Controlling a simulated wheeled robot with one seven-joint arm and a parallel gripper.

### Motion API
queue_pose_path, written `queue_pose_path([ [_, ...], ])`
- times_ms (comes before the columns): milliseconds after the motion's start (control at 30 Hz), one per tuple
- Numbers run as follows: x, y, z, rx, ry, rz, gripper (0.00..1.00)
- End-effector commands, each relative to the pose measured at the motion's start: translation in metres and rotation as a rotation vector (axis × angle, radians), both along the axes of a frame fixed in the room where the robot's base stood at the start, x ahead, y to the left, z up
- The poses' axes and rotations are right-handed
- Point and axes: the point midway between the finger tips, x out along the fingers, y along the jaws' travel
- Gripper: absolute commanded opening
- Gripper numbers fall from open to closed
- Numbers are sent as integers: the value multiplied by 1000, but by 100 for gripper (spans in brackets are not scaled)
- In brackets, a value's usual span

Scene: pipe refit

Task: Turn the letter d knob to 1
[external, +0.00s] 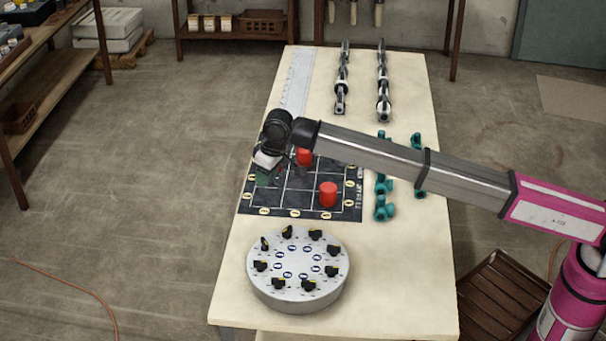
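A round grey dial unit (297,295) stands at the near end of the table. Several black knobs sit in a ring on its top, such as one at the front left (278,283) and one at the right (332,271). Small labels ring the knobs and the middle, but they are too small to read, so I cannot tell which knob is letter d. My gripper (266,176) is above the left part of a dark grid mat, behind the dial unit and apart from it. The wrist hides much of it, and its fingers are too small to judge.
The dark grid mat (290,203) holds two red cylinders, one near the front (328,194) and one behind (304,157). Teal fittings (384,205) and dark metal fittings (383,90) lie along the right and back. A pale ruler strip (298,80) lies back left. The table (400,290) is clear right of the dial.

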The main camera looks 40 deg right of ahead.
Motion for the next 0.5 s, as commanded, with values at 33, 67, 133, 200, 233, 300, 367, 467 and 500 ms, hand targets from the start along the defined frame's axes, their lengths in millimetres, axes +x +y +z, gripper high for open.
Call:
queue_pose_path([
  [33, -22, 28, 3, -19, 16, 46, 38],
  [67, -35, 41, 4, -31, 27, 74, 38],
  [133, -66, 71, 7, -61, 52, 135, 38],
  [200, -96, 97, 11, -89, 74, 193, 38],
  [233, -108, 107, 12, -101, 83, 216, 38],
  [300, -134, 127, 15, -125, 101, 265, 38],
  [367, -152, 140, 17, -143, 114, 296, 38],
  [467, -173, 154, 19, -163, 129, 335, 38],
  [500, -178, 158, 20, -167, 131, 345, 38],
])
